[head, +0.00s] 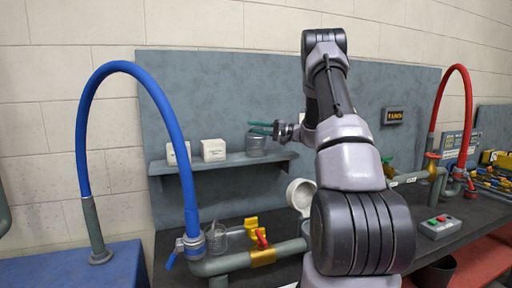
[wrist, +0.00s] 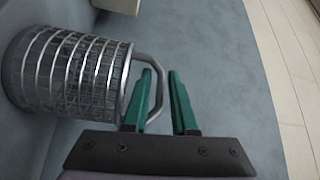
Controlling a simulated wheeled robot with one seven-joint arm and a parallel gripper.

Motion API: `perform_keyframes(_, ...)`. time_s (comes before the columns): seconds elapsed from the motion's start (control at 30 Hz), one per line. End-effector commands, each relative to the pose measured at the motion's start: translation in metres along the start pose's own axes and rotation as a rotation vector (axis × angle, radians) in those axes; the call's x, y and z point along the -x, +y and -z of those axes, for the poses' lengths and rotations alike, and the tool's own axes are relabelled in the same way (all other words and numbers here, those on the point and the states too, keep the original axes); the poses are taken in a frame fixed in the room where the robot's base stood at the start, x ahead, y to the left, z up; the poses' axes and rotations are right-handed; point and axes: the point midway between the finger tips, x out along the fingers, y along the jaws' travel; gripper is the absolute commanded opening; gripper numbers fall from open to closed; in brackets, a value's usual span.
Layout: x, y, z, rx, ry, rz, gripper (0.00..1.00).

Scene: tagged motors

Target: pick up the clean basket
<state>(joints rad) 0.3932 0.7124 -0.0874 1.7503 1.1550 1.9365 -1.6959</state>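The basket (head: 256,146) is a grey metal wire cylinder standing on the grey wall shelf. In the wrist view the basket (wrist: 75,75) fills the left side, with its looped side handle (wrist: 157,66) pointing toward my gripper. My gripper (wrist: 160,72) has green fingers, apart, with the handle's outer bar appearing between them; the left finger lies within the loop and the right one outside it. I cannot tell whether either finger touches the bar. In the head view my gripper (head: 252,128) is at the basket's upper right. Whether the basket is clean cannot be told.
Two white boxes (head: 213,150) (head: 178,153) stand left of the basket on the shelf (head: 215,164). A red hose (head: 440,95) rises at right.

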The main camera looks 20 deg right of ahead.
Motion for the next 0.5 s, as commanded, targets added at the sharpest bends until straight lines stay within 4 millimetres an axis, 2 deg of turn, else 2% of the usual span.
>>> perform_keyframes(0.03,0.0,0.0,-0.0001,0.0,0.0,0.0,0.07)
perform_keyframes(0.07,0.0,-0.0001,-0.0001,0.0,0.0,0.0,0.0)
perform_keyframes(0.5,0.0003,0.0001,-0.0002,0.0,0.0,0.0,0.0)
